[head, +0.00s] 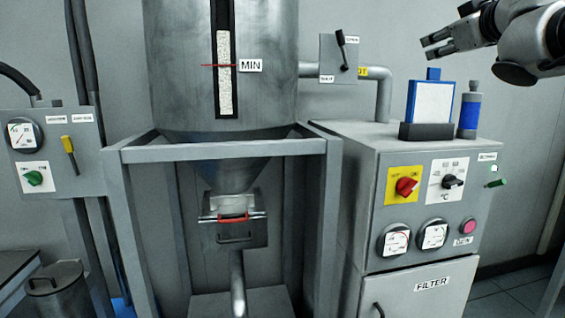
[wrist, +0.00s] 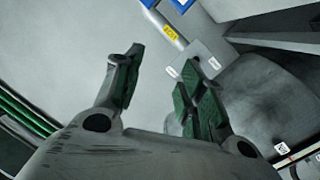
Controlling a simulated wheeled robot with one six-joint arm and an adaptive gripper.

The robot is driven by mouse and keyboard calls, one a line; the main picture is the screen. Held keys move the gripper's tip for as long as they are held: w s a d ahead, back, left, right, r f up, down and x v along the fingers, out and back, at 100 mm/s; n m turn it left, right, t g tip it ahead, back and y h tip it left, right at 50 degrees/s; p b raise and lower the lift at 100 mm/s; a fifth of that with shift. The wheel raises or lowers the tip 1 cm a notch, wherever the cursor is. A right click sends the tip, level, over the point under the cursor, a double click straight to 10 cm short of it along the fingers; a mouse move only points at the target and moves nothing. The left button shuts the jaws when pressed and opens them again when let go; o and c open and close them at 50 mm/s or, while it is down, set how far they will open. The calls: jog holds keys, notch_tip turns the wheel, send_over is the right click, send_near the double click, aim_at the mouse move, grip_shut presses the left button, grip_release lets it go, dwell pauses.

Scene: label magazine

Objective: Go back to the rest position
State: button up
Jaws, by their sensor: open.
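My gripper (head: 436,45) is at the upper right of the head view, above the grey filter cabinet and clear of everything there. Its two fingers point left. In the wrist view my gripper (wrist: 160,90) shows two fingers with green pads, spread apart with nothing between them. The task names no object to handle.
A grey cabinet (head: 360,200) carries a blue-framed white panel (head: 431,102) and a blue bottle (head: 469,112) on top. A metal hopper (head: 180,70) stands in a frame at centre. A lever plate (head: 328,60) is on the wall. Open air surrounds my gripper.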

jog(key=s+d+f+m+g+h, duration=0.1)
jog(key=s+d+f+m+g, duration=0.15)
jog(key=f, duration=0.35)
jog(key=s+d+f+m+g+h, duration=0.1)
jog(key=s+d+f+g+h, duration=0.2)
jog(key=f, duration=0.4)
jog(key=s+d+f+m+g, duration=0.1)
jog(key=s+d+f+g, duration=0.1)
jog(key=d+f, duration=0.3)
jog(key=s+a+f+g+y, duration=0.1)
jog(key=s+a+f+g, duration=0.1)
jog(key=s+a+f, duration=0.2)
jog(key=s+a+f+g+y, duration=0.2)
jog(key=s+a+f+g, duration=0.1)
jog(key=s+f, duration=0.6)
notch_tip(320, 180, down, 3)
jog(key=shift+a+m+y, duration=0.3)
jog(key=shift+a+m, duration=0.15)
jog(key=shift+o, duration=0.4)
jog(key=shift+g, duration=0.25)
dwell(1.2)
